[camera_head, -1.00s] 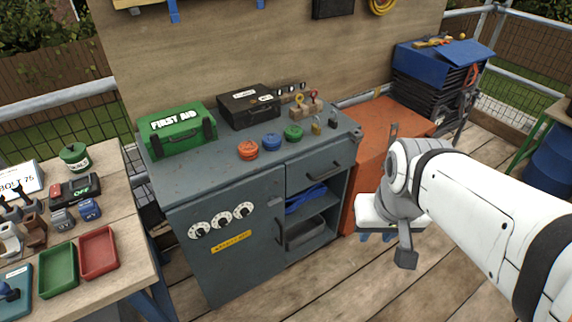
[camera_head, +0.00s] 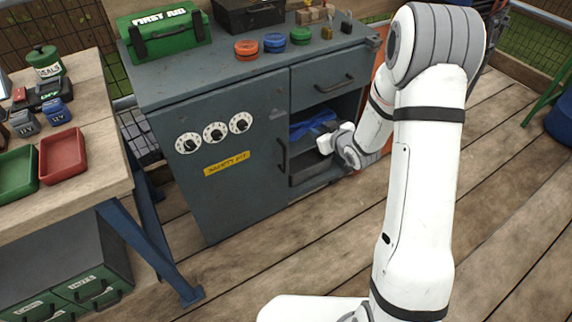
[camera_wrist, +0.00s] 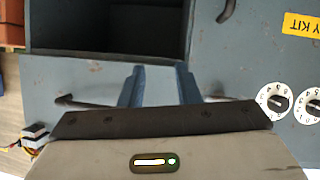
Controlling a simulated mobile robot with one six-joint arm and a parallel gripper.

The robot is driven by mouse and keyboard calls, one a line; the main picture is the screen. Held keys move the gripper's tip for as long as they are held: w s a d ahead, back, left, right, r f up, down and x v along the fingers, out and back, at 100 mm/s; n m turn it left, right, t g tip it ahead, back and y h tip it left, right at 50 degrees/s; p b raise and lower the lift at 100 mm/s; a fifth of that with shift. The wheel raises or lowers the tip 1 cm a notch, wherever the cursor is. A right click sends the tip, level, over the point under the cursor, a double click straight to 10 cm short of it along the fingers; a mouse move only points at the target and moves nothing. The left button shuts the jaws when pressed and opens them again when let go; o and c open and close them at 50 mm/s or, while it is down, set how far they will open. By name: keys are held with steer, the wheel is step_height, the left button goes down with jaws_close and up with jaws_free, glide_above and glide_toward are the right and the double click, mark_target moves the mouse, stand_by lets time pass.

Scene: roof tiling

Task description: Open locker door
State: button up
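The grey locker door (camera_head: 220,185) carries three white dials and a yellow label. It looks closed on the left of the cabinet. Its vertical dark handle (camera_head: 282,155) is near the door's right edge. In the wrist view, which looks upside down, the door (camera_wrist: 245,60) and handle (camera_wrist: 228,9) are at the right. My gripper (camera_wrist: 160,72) has two blue fingers apart, with nothing between them. They are in front of the cabinet's drawer side, away from the door handle.
A green first aid box (camera_head: 165,33) and coloured round tins stand on top. A workbench (camera_head: 75,130) is at the left. The wooden floor before the door is clear.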

steer(key=a+f+n+y+b, duration=0.1)
steer(key=a+f+y+b, duration=0.2)
steer(key=f, duration=0.7)
steer(key=t+y+b, duration=0.1)
steer(key=y+b, duration=0.3)
steer(key=b, duration=0.1)
glide_above(285, 170)
steer(key=f, duration=0.5)
steer(key=shift+w+f, duration=0.25)
steer(key=shift+w, duration=0.1)
jaws_close()
